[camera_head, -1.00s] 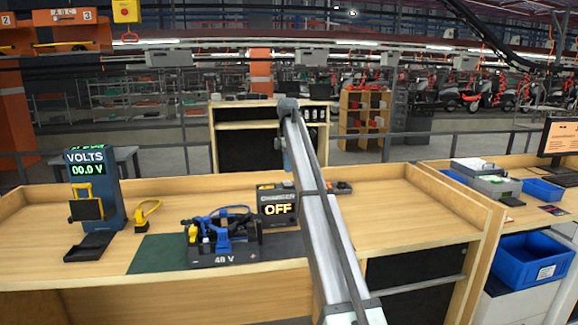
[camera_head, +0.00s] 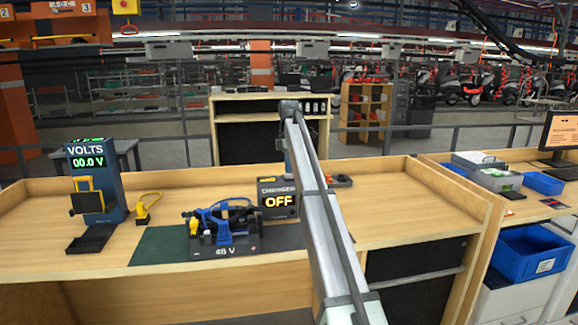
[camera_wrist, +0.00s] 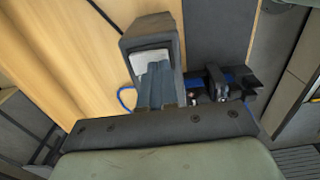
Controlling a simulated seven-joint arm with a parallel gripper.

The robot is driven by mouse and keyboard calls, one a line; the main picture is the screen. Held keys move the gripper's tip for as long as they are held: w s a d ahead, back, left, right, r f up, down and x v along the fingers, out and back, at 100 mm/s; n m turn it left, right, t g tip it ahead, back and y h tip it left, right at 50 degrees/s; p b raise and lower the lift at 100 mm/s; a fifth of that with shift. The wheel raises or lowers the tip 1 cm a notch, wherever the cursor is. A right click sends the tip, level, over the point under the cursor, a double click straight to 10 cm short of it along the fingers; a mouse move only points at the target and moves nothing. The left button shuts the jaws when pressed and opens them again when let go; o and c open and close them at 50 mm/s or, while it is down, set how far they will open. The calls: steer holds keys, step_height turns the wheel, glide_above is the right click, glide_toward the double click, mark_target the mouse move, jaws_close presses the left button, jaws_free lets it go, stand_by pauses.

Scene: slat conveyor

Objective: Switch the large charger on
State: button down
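The large charger is a dark box (camera_head: 278,197) on the bench, with a lit orange "OFF" display in the head view. My arm covers its right side there and hides my gripper. In the wrist view, a dark grey housing with a pale panel (camera_wrist: 152,58), seemingly the charger, lies right in front of my gripper (camera_wrist: 158,70). The two blue-grey fingers are together, with nothing seen between them. Their tips overlap the pale panel; I cannot tell whether they touch it.
A voltmeter stand (camera_head: 113,180) reading 00.0 V and a yellow clamp (camera_head: 146,208) are further left. The bench's right part (camera_head: 400,205) is clear.

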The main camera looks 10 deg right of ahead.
steer(key=shift+f, duration=0.6)
stand_by(0.6)
steer(key=shift+r, duration=2.25)
